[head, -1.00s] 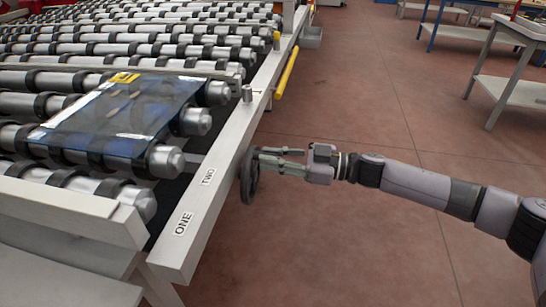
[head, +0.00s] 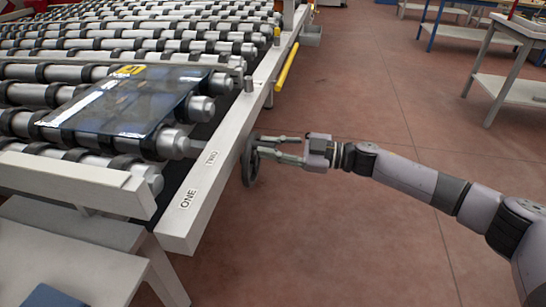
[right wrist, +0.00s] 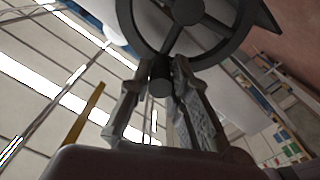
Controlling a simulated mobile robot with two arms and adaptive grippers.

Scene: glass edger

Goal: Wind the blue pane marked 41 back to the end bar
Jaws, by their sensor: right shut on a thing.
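The blue pane (head: 140,103) lies flat on the rollers at the near end of the conveyor. A yellow label (head: 129,71) sits at its far edge; its number is too small to read. A pale bar (head: 70,177) crosses the near end, apart from the pane. A dark handwheel (head: 247,163) is mounted on the outer side of the pale side rail. My right gripper (head: 259,146) is at the wheel. In the right wrist view, its fingers (right wrist: 160,76) are shut on the handle (right wrist: 160,84) of the handwheel (right wrist: 187,12). My left gripper is out of view.
The side rail (head: 225,145) carries labels ONE (head: 188,199) and TWO (head: 211,158), and a short metal post (head: 249,85). A yellow bar (head: 286,67) runs along it farther on. Tables (head: 500,60) stand at back right. The floor (head: 350,230) beside the rail is clear.

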